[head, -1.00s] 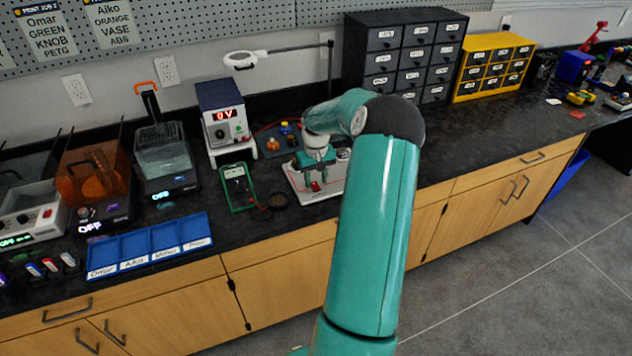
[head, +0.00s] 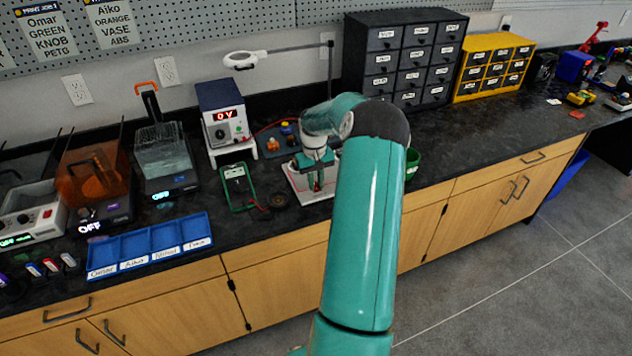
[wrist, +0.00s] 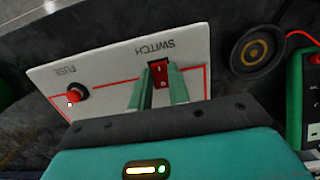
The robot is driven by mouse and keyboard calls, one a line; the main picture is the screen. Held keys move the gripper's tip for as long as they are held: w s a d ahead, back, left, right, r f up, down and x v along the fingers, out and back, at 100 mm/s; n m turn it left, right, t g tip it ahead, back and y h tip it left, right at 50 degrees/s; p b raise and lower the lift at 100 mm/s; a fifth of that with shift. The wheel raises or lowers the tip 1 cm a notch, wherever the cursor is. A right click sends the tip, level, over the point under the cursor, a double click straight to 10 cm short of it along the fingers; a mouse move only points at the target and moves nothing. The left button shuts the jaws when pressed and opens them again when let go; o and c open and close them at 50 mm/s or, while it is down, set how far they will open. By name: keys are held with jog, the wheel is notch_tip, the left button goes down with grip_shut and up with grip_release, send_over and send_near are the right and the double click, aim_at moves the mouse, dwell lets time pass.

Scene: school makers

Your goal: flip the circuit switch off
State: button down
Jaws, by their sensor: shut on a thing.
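The circuit board is a white panel (wrist: 110,67) with red lines, a red fuse button (wrist: 75,93) and a red rocker switch (wrist: 161,73) under the printed word SWITCH. In the head view the white board (head: 299,184) lies on the dark counter, partly hidden by my arm. My gripper (wrist: 160,87) points down at the switch, with one green finger on each side of it. The fingers look closed in on the switch's sides. In the head view my gripper (head: 317,180) is over the board; its fingertips are small there.
A green-edged multimeter (head: 238,186) and a round dark disc (head: 279,200) sit left of the board. A power supply (head: 224,118) reading 0V stands behind. A blue divided tray (head: 150,246) is farther left. A green cup (head: 412,163) is right of my arm.

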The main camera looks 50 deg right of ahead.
jog(key=shift+w+d+g+y, duration=0.15)
jog(key=shift+g+y, duration=0.25)
jog(key=shift+g, duration=0.5)
jog(key=c, duration=1.3)
grip_release()
jog(key=shift+r, duration=0.15)
jog(key=v, duration=1.3)
jog(key=shift+w+d+r, duration=0.1)
jog(key=shift+r, duration=0.2)
